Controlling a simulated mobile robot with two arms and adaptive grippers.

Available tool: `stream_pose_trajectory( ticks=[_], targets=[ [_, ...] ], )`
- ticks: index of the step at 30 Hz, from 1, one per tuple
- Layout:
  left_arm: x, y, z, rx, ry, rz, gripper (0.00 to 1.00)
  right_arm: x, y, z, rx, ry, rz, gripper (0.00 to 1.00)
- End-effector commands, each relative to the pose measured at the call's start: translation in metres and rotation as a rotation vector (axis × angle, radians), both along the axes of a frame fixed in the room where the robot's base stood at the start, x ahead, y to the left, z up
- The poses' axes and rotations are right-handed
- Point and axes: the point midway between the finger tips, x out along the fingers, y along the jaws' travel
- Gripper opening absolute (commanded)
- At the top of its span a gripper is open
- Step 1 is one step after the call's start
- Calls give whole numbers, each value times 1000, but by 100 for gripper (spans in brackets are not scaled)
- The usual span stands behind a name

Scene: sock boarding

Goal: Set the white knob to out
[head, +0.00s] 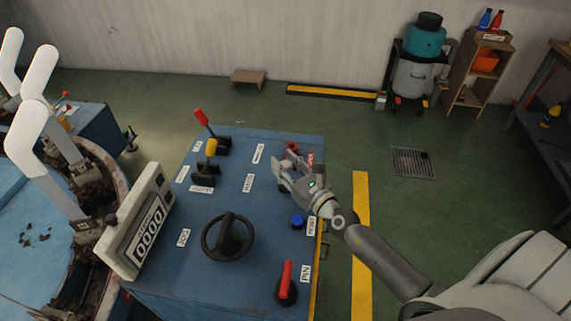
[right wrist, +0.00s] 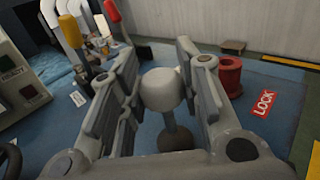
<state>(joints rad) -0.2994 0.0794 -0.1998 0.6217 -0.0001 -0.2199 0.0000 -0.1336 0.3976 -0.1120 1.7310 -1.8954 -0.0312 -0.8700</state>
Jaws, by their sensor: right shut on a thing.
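The white knob (right wrist: 161,90) is a rounded pale cap on a dark stem on the blue control desk (head: 265,200). In the right wrist view it stands between the two fingers of my right gripper (right wrist: 160,82), which is shut on it. In the head view my right gripper (head: 284,170) is at the desk's far right part and hides most of the knob. I cannot read a label for the knob's positions. My left gripper is not in view.
A red cylinder (right wrist: 229,77) by a LOCK label stands close to the right finger. Red-handled (head: 201,117) and yellow-handled (head: 211,148) levers, a black handwheel (head: 228,237), a blue button (head: 298,221) and a red rotary handle (head: 286,280) are on the desk.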

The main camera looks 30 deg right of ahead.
Motion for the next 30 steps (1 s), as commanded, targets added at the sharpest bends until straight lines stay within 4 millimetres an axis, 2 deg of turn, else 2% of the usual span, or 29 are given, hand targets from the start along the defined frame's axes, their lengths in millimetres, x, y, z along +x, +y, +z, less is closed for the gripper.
stream_pose_trajectory(
  ticks=[5, 6, 11, 23, 26, 30],
  targets=[
    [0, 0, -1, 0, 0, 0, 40, 2, -1, 6, 2, -14, -3, 0],
    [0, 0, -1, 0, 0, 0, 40, 2, -1, 6, 2, -15, -3, 33],
    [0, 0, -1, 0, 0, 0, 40, 2, -1, 5, 1, -13, -3, 54],
    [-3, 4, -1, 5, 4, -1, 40, -3, -1, 2, 0, -7, -1, 55],
    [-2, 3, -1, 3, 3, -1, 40, -13, -3, 2, -2, -5, -1, 55],
    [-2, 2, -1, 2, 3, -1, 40, -36, -6, 1, -3, -3, 1, 55]
  ],
)
